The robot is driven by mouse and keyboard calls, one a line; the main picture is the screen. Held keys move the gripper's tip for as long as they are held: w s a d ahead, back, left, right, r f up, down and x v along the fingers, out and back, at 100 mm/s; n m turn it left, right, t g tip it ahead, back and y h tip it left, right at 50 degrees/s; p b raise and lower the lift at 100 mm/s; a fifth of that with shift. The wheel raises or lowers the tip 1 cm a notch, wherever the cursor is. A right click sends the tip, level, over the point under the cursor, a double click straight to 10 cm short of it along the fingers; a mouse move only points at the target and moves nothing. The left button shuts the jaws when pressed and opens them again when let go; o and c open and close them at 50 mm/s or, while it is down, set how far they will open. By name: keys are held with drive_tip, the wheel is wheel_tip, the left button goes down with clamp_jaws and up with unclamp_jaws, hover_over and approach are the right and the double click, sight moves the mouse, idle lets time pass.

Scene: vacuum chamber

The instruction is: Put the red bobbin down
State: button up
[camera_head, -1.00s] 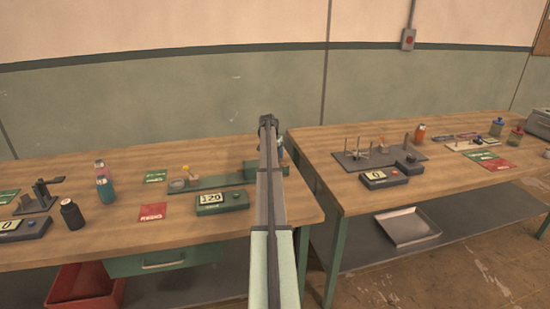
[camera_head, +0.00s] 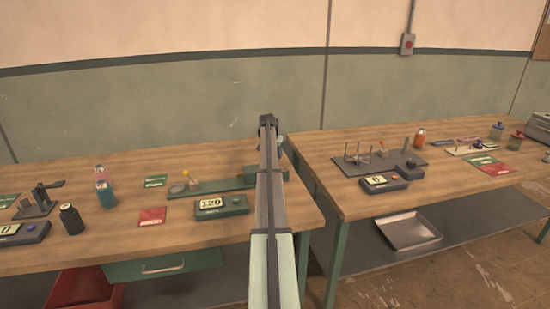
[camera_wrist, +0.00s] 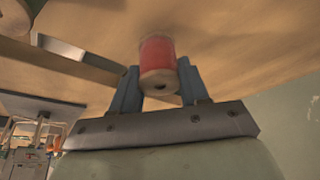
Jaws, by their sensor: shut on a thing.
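The red bobbin (camera_wrist: 158,55) is between the two blue-grey fingers of my gripper (camera_wrist: 160,88) in the wrist view. Its body is red, with a pale tan end facing the camera. My gripper is shut on it. The wooden bench surface (camera_wrist: 225,45) fills the view beyond the bobbin; I cannot tell whether the bobbin touches it. In the head view my arm reaches forward over the gap between two benches, and its far end (camera_head: 268,122) hides the gripper's fingers and the bobbin.
The left bench (camera_head: 120,225) holds a green fixture (camera_head: 215,184), a display box reading 120 (camera_head: 221,206), red and green cards, and bottles. The right bench (camera_head: 330,190) holds a dark pegged tray (camera_head: 380,163) and another display box (camera_head: 384,183). Bare wood lies around these items.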

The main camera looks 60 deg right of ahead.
wheel_tip(320, 180, up, 7)
drive_tip(key=shift+w+r, duration=0.15)
drive_tip(key=shift+r, duration=0.15)
drive_tip(key=w+a+r+n, duration=0.1)
drive_tip(key=w+a+n, duration=0.1)
drive_tip(key=w+a, duration=0.95)
drive_tip(key=n+t+y, duration=0.4)
drive_tip(key=n+y, duration=0.2)
drive_tip(key=n, duration=1.3)
hover_over(173, 189)
drive_tip(key=s, duration=0.2)
drive_tip(key=shift+s+d+f, duration=0.1)
drive_tip(key=shift+d+f, duration=0.05)
drive_tip(key=shift+f, duration=2.15)
drive_tip(key=shift+d+f, duration=0.1)
drive_tip(key=shift+f, duration=2.15)
